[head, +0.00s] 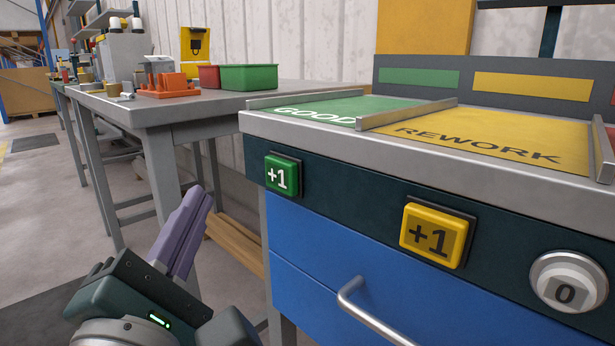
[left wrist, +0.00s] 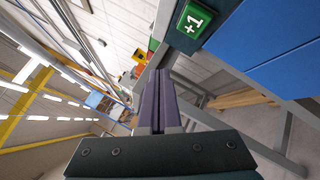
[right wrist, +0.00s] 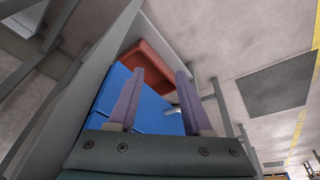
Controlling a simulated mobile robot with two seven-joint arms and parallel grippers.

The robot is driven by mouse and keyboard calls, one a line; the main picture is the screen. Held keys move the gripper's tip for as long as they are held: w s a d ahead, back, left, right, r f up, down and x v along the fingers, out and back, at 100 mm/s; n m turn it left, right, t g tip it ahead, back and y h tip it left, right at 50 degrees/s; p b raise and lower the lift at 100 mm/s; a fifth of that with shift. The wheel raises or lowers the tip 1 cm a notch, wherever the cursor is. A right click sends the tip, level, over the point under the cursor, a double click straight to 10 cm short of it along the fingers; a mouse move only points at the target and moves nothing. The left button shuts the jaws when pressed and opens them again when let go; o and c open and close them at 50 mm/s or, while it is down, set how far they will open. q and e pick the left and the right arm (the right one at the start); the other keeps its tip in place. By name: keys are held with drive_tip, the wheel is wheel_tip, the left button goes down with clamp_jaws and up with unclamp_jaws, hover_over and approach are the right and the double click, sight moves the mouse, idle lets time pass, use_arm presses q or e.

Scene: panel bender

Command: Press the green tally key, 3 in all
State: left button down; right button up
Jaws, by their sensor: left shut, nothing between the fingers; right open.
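The green tally key (head: 282,174), marked +1, sits on the dark front panel below the GOOD area in the head view. It also shows at the top of the left wrist view (left wrist: 194,20). My left gripper (head: 197,205) is shut and empty, its purple fingers pointing up, to the left of and below the green key, apart from it. In the left wrist view its fingers (left wrist: 160,92) are together. My right gripper (right wrist: 157,88) is open and empty in its wrist view, with a blue cabinet beyond its fingers. It is not in the head view.
A yellow +1 key (head: 434,236) and a round grey dial reading 0 (head: 567,281) are to the right on the same panel. A drawer handle (head: 370,312) sticks out below. A grey workbench (head: 160,108) with bins stands at the left.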

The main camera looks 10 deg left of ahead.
sight(270, 168)
use_arm(q)
drive_tip(key=w+d+b, duration=0.2)
drive_tip(key=w+d, duration=0.2)
drive_tip(key=w, duration=0.1)
drive_tip(key=shift+w+d, duration=0.15)
drive_tip(key=shift+w, duration=0.15)
idle(1.4)
drive_tip(key=shift+w+d, duration=0.1)
idle(0.4)
drive_tip(key=shift+w+d, duration=0.15)
drive_tip(key=shift+w, duration=0.1)
drive_tip(key=shift+w+d+b, duration=0.3)
drive_tip(key=shift+w+b, duration=0.05)
drive_tip(key=shift+b, duration=0.05)
idle(0.8)
idle(0.4)
drive_tip(key=shift+s+a+p, duration=0.45)
drive_tip(key=shift+s+a, duration=0.1)
drive_tip(key=shift+s, duration=0.15)
